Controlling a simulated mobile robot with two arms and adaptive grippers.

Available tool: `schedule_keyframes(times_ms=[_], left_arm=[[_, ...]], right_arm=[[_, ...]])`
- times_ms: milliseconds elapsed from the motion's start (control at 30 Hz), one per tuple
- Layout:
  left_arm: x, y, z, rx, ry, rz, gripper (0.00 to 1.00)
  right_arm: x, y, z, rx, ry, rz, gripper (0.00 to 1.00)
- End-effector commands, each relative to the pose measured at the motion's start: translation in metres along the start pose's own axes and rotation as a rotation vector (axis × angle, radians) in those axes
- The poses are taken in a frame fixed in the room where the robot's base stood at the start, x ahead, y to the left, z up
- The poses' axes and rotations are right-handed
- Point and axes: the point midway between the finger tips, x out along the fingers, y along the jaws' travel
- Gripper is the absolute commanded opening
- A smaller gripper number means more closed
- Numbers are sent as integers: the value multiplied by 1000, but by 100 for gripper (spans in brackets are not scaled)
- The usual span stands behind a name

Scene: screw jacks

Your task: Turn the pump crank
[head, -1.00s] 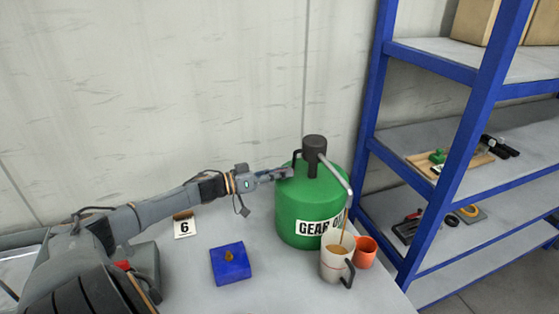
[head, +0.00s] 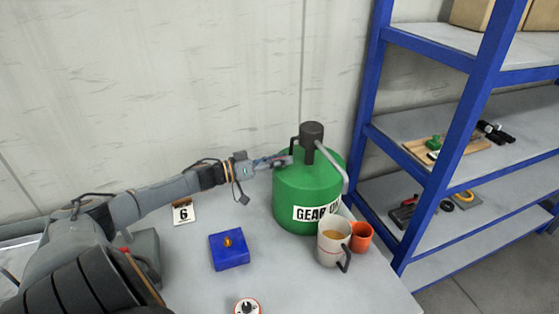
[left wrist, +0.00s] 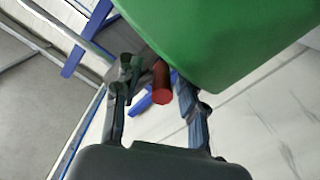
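The green gear oil drum (head: 310,185) stands on the table with a dark pump (head: 312,135) on top. A grey spout slopes down on its right. The black crank (head: 293,143) is on the pump's left side. My left gripper (head: 285,160) is at the drum's upper left, by the crank. In the left wrist view, a red-brown handle (left wrist: 162,87) lies between the spread fingers (left wrist: 160,92), with some space seeming to show beside it. A white mug (head: 333,243) with amber liquid stands below the spout. My right gripper is not in view.
An orange cup (head: 361,238) stands beside the mug. A blue block (head: 229,250) with a brass-coloured piece, a number 6 card (head: 183,212) and a round red-and-white item (head: 247,305) are on the table. A blue shelf rack (head: 437,180) stands to the right.

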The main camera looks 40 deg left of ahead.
Motion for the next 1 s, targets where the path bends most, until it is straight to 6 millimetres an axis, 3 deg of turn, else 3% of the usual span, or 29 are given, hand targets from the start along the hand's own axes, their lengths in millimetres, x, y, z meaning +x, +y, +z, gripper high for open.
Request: schedule_keyframes(times_ms=[267, 1000], left_arm=[[0, -6, 3, 54, -2, -1, 41], [0, -30, -24, 553, -1, -1, 41]], right_arm=[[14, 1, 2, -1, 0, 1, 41], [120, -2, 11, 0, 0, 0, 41]])
